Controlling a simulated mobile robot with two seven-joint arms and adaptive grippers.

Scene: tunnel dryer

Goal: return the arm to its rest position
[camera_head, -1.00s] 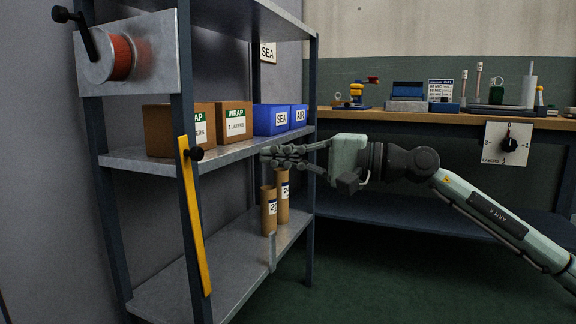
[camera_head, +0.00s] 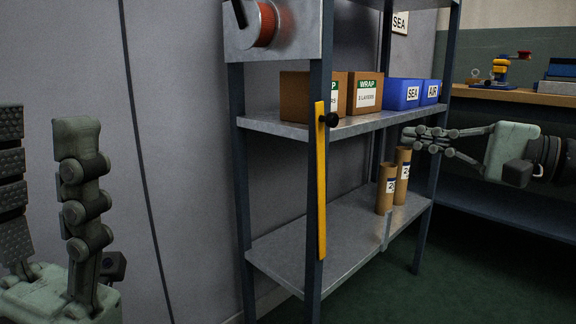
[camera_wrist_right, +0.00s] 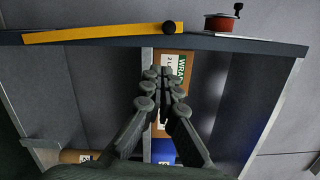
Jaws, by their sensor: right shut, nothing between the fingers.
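My right gripper (camera_head: 410,138) reaches in from the right in the head view, its grey-green arm level. Its fingers are shut and empty, in front of the shelf rack's right post and just above two brown cardboard tubes. In the right wrist view the fingertips (camera_wrist_right: 164,74) are together, with a brown WRAP box (camera_wrist_right: 172,70) behind them. I cannot tell whether the right gripper touches the rack. My left gripper (camera_head: 45,190) stands upright at the left edge of the head view. Its two fingers are apart with nothing between them.
A workbench (camera_head: 520,96) stands at right. Green floor (camera_head: 400,285) is open in front.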

